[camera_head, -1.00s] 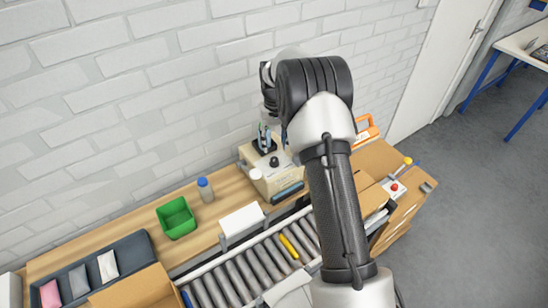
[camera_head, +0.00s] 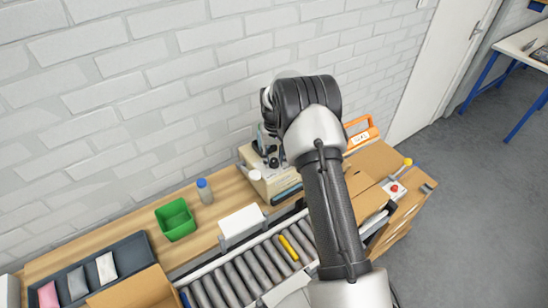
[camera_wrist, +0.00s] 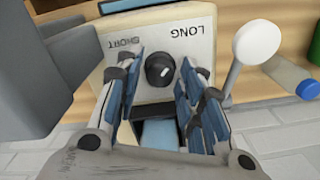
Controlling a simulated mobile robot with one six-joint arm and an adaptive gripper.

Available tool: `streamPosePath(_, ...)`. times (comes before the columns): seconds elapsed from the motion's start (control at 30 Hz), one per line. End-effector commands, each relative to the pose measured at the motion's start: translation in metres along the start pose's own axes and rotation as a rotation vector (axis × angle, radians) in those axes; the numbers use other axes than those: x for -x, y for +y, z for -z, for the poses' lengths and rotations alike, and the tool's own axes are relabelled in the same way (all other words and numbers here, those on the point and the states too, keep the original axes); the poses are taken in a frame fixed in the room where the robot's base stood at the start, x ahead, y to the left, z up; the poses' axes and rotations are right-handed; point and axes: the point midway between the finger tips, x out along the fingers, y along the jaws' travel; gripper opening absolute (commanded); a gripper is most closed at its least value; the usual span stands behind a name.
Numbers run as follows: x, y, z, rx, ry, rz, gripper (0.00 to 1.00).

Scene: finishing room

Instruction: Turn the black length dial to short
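The black length dial (camera_wrist: 158,68) sits on a cream panel (camera_wrist: 150,92) in the wrist view. The word LONG shows upside down up and right of it, SHORT up and left. A pale mark shows on the dial; which setting it points at I cannot tell. My gripper (camera_wrist: 163,75) is open, with one blue-padded finger on each side of the dial. Whether a finger touches it I cannot tell. In the head view, the cream machine (camera_head: 276,184) stands on the bench by the wall, and my arm partly hides it and the gripper.
A round white piece (camera_wrist: 258,42) stands right of the dial. A bottle with a blue cap (camera_head: 204,190) and a green bin (camera_head: 176,219) stand left along the bench. A roller conveyor (camera_head: 250,269) runs in front. An orange-handled item (camera_head: 362,135) is behind my arm.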

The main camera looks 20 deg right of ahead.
Motion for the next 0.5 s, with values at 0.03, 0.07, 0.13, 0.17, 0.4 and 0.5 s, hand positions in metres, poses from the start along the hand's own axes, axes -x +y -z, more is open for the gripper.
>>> streamPosePath(0.03, 0.0001, 0.0000, 0.0000, 0.000, 0.000, 0.000, 0.30)
streamPosePath(0.07, 0.0002, 0.0000, 0.0000, 0.000, 0.000, 0.000, 0.28)
streamPosePath(0.13, 0.0002, 0.0000, 0.0000, 0.000, 0.000, 0.000, 0.23)
streamPosePath(0.17, 0.0002, 0.0000, 0.0000, 0.000, 0.000, 0.000, 0.21)
streamPosePath(0.4, 0.0002, 0.0000, 0.0000, 0.000, 0.000, 0.000, 0.05)
streamPosePath(0.5, 0.0002, 0.0000, 0.0000, 0.000, 0.000, 0.000, 0.00)
